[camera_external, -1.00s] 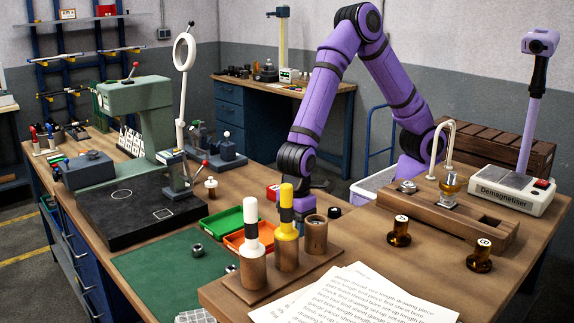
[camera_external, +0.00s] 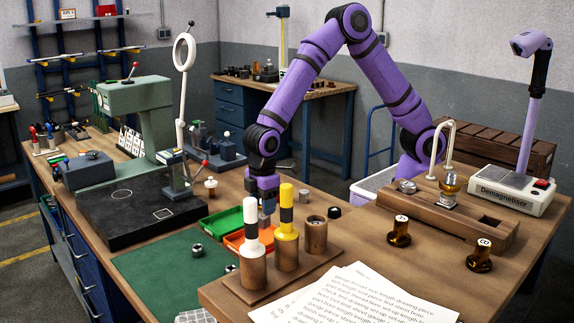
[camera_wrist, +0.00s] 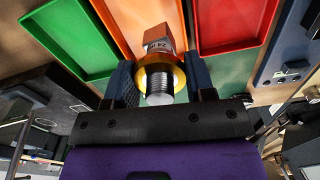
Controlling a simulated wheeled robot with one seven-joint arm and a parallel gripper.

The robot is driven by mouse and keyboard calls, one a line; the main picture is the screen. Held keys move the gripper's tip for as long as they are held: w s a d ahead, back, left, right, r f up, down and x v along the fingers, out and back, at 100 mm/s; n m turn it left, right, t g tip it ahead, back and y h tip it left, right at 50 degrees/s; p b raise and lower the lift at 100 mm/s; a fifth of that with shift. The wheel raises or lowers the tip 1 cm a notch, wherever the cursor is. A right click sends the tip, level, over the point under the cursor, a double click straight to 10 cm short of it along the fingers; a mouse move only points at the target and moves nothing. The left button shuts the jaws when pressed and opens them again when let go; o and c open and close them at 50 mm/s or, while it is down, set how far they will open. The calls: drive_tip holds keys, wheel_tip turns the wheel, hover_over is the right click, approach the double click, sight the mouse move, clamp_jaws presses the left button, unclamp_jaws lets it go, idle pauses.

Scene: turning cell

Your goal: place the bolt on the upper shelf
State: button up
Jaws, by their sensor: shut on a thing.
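In the wrist view the thread points toward my palm and the head points away, over an orange tray. In the outside view my gripper (camera_external: 267,210) hangs over the trays behind the yellow-topped gauge, and the bolt cannot be made out clearly there. A wall rack at the back left has an upper shelf (camera_external: 75,22) with a framed card and a red box on it.
A green tray (camera_external: 221,224) and an orange tray (camera_external: 233,241) lie beneath my gripper; a red tray (camera_wrist: 235,20) shows beside them. White- and yellow-topped gauges (camera_external: 252,232) stand in a wooden block in front. A green press (camera_external: 135,115) and upright ring (camera_external: 184,52) stand left.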

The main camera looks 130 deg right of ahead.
drive_tip(key=s+d+r+m, duration=0.1)
drive_tip(key=s+d, duration=0.3)
drive_tip(key=d, duration=0.8)
drive_tip(key=s+d+r+m, duration=0.15)
drive_tip(key=s+d, duration=0.35)
drive_tip(key=d, duration=0.8)
drive_tip(key=shift+n, duration=0.35)
drive_tip(key=shift+w+f, duration=0.15)
drive_tip(key=shift+f, duration=4.25)
drive_tip(key=shift+f, duration=0.15)
drive_tip(key=o, duration=1.2)
